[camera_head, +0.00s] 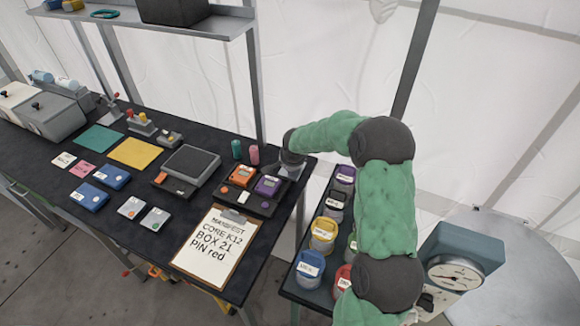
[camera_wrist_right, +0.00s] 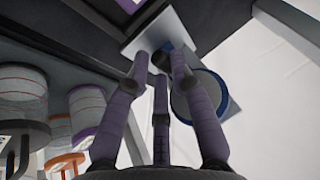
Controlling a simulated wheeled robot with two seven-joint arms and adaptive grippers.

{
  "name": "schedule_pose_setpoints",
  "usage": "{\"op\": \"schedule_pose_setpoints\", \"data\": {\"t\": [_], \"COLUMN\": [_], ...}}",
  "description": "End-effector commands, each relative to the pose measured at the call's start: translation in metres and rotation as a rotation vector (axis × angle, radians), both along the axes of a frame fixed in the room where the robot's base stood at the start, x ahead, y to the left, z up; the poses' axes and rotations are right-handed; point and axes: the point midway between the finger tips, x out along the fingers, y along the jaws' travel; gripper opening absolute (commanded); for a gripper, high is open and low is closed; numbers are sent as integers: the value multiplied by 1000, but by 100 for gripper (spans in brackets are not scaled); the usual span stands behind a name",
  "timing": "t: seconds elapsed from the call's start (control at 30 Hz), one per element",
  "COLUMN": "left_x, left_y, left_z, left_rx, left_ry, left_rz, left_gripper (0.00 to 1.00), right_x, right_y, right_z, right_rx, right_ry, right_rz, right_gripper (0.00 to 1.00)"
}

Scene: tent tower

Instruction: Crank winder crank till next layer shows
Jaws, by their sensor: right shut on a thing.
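My right arm crosses the head view, and its dark wrist end reaches the far right corner of the black table. The fingers of my right gripper (camera_wrist_right: 162,62) show in the right wrist view, closed together on a small dark part that I take to be the winder crank; the fingertips mostly cover it. Behind them is a pale grey plate (camera_wrist_right: 150,35), and to the right a round blue-rimmed disc (camera_wrist_right: 207,92), seemingly parts of the winder. In the head view a grey piece (camera_head: 291,170) shows just below the wrist. The wound layer cannot be made out. My left gripper is not in view.
A clipboard (camera_head: 214,246) reads "MANIFEST CORE K12 BOX 21 PIN red". A tray with orange and purple items (camera_head: 236,201) lies close to the wrist. Several labelled jars (camera_head: 310,268) stand on the side stand. A dial gauge (camera_head: 455,272) is at right.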

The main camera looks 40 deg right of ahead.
Motion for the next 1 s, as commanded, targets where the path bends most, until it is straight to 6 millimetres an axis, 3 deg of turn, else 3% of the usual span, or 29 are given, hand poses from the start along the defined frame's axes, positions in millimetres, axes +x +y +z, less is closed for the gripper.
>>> {"op": "schedule_pose_setpoints", "data": {"t": [0.5, 1.0], "left_x": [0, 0], "left_y": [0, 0], "left_z": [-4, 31], "left_rx": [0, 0], "left_ry": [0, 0], "left_rz": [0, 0], "left_gripper": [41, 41], "right_x": [-1, 0], "right_y": [2, 5], "right_z": [-5, -6], "right_rx": [57, 125], "right_ry": [-95, -216], "right_rz": [0, -1], "right_gripper": [0, 0]}}
